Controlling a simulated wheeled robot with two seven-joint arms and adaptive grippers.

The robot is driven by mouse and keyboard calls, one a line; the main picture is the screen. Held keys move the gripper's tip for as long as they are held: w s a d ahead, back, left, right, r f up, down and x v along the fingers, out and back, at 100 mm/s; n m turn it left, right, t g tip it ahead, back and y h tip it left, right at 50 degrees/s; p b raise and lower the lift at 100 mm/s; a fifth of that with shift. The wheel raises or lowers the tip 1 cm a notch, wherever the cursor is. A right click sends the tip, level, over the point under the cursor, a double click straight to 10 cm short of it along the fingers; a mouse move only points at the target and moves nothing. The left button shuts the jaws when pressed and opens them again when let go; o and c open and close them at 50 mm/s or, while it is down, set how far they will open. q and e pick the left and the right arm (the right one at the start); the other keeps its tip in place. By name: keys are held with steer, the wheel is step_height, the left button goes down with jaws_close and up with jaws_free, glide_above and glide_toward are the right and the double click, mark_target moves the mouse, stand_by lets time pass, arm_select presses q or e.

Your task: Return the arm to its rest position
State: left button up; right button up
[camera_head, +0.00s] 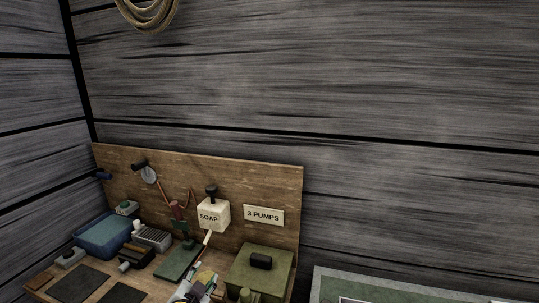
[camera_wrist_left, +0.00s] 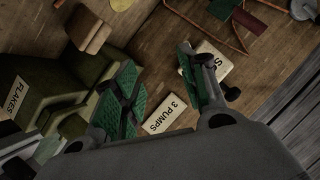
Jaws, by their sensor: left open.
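My left gripper (camera_wrist_left: 165,88) is open in the wrist view, with its two green-padded fingers spread and nothing between them. The white soap dispenser (camera_wrist_left: 218,65) shows partly behind one finger, and the "3 PUMPS" sign (camera_wrist_left: 165,116) shows between the fingers. In the head view, a grey and pale shape at the bottom edge of the bench, left of the olive box, looks like part of this gripper, but its outline is unclear. The dispenser (camera_head: 213,215) stands upright by the back board there. My right gripper is in neither view.
The bench's wooden back board (camera_head: 270,180) stands against the plank wall. An olive box (camera_head: 274,278) with a black handle is at right, a blue bin (camera_head: 103,237) at left. Dark pads (camera_head: 78,283) lie in front. A green-topped surface (camera_head: 400,290) is at lower right.

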arm_select(q)
steer(key=s+a+f+n+g, duration=0.1)
steer(key=s+f+g, duration=0.1)
steer(key=s+f, duration=0.1)
steer(key=s+f+n+g, duration=0.1)
steer(key=s+f, duration=0.2)
steer(key=s, duration=0.1)
steer(key=s+a+f+n+g, duration=0.1)
steer(key=s+f+g, duration=0.1)
steer(key=s+f, duration=0.1)
steer(key=shift+s+a+f+n+g, duration=0.25)
steer(key=shift+a+f+n+g, duration=0.05)
steer(key=shift+f, duration=0.1)
steer(key=s+f+n+g, duration=0.2)
steer(key=s+f+g, duration=0.3)
steer(key=s, duration=0.6)
step_height(320, 180, down, 32)
steer(key=s+a, duration=0.1)
steer(key=a, duration=0.1)
steer(key=s+a+f, duration=0.3)
steer(key=s+f, duration=0.7)
steer(key=s, duration=0.1)
steer(key=s+a+f+g, duration=0.1)
steer(key=s+a+f, duration=0.2)
steer(key=s+f, duration=0.7)
steer(key=shift+s+a+m+g, duration=0.25)
steer(key=shift+s+m+g, duration=0.05)
steer(key=shift+s+m, duration=0.1)
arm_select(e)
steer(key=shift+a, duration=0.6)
